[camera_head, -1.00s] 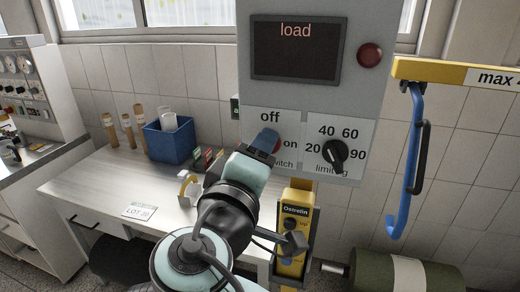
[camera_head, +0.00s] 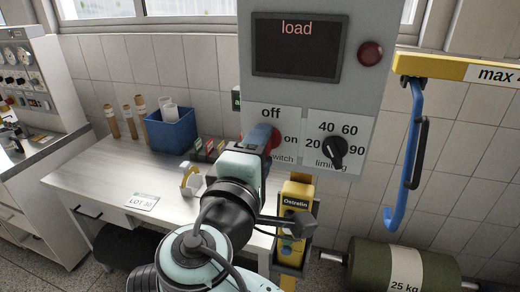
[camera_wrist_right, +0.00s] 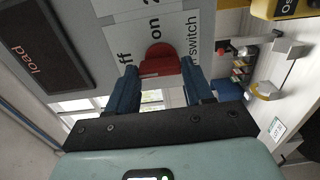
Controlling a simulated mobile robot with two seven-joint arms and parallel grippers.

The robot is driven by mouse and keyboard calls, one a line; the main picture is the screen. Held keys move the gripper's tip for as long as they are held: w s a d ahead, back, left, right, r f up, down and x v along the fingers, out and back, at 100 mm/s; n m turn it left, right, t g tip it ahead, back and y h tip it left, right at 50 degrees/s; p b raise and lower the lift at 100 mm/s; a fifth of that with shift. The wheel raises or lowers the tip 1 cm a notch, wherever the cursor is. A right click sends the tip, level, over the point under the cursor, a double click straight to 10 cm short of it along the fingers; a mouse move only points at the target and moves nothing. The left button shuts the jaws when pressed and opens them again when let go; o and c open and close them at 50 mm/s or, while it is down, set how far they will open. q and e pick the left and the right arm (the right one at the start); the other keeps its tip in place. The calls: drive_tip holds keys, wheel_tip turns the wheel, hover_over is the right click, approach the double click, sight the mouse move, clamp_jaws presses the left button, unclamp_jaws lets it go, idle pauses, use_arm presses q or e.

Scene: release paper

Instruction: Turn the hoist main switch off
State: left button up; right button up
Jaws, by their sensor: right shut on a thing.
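The hoist main switch has a red knob (camera_head: 275,139) on the grey control panel (camera_head: 374,92), with "off" printed above it and "on" to its right. My right gripper (camera_head: 264,139) is at the switch and covers part of the knob in the head view. In the right wrist view the red knob (camera_wrist_right: 161,64) is between the blue fingertips of my right gripper (camera_wrist_right: 160,72), which is shut on it. The knob's exact angle is hard to tell. My left gripper is in neither view.
A black limiting dial (camera_head: 334,151) and a red lamp (camera_head: 370,53) are right of the switch. A yellow pendant (camera_head: 295,195) hangs below the panel. A blue hook (camera_head: 406,160) hangs at the right above a green 25 kg roll (camera_head: 390,268). A table (camera_head: 85,178) stands at left.

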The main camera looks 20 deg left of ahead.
drive_tip(key=shift+w+d, duration=0.1)
drive_tip(key=o, duration=1)
drive_tip(key=shift+o, duration=0.2)
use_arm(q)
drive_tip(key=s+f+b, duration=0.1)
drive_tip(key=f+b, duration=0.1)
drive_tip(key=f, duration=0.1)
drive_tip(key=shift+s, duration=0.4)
use_arm(e)
drive_tip(key=s, duration=1.3)
drive_tip(key=shift+s+a, duration=0.15)
drive_tip(key=shift+a, duration=0.1)
